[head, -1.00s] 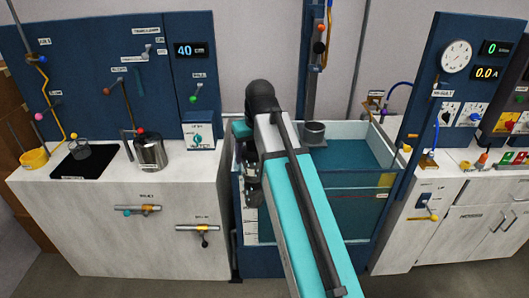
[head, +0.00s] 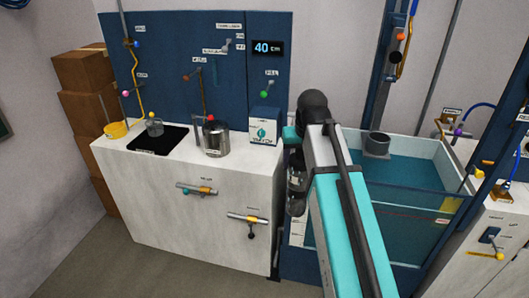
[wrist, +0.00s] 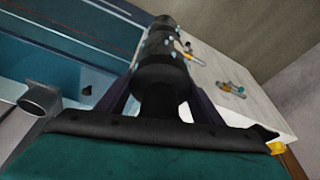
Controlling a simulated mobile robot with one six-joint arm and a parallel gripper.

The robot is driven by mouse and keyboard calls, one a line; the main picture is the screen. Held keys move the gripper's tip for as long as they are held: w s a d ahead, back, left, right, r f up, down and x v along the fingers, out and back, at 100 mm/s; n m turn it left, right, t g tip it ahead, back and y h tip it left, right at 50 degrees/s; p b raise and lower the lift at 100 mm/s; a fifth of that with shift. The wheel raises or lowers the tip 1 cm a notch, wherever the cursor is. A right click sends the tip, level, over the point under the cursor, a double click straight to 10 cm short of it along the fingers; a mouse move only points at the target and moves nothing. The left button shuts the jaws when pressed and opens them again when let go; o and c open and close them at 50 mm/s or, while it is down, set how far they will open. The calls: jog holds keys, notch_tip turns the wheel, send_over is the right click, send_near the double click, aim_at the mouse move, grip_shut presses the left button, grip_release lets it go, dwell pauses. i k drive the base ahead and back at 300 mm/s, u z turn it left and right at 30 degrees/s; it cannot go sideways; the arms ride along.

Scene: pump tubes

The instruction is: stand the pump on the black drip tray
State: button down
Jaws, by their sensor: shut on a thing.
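The pump (wrist: 158,72) is a dark, stacked cylinder with small pale fittings. My gripper (wrist: 158,98) is shut on it in the wrist view. In the head view the pump (head: 296,196) hangs beside my arm, at the left front of the water tank; the arm hides part of it and most of the gripper. The black drip tray (head: 170,143) lies flat on the white counter at the left. It is well to the left of my gripper. A clear beaker (head: 155,127) stands at its back left.
A steel pot (head: 215,140) and a white box (head: 264,125) stand on the counter right of the tray. A yellow ring (head: 115,130) is at its left. The water tank (head: 420,185) with a grey cup-like fitting (head: 377,144) is at the right. Valves (head: 197,190) stick out from the counter front.

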aim_at(166, 142)
jog(key=u, duration=0.2)
jog(key=i, duration=0.55)
jog(key=u, duration=0.75)
jog(key=i, duration=0.6)
jog(key=u, duration=0.95)
jog(key=i, duration=1.15)
jog(key=u, duration=0.5)
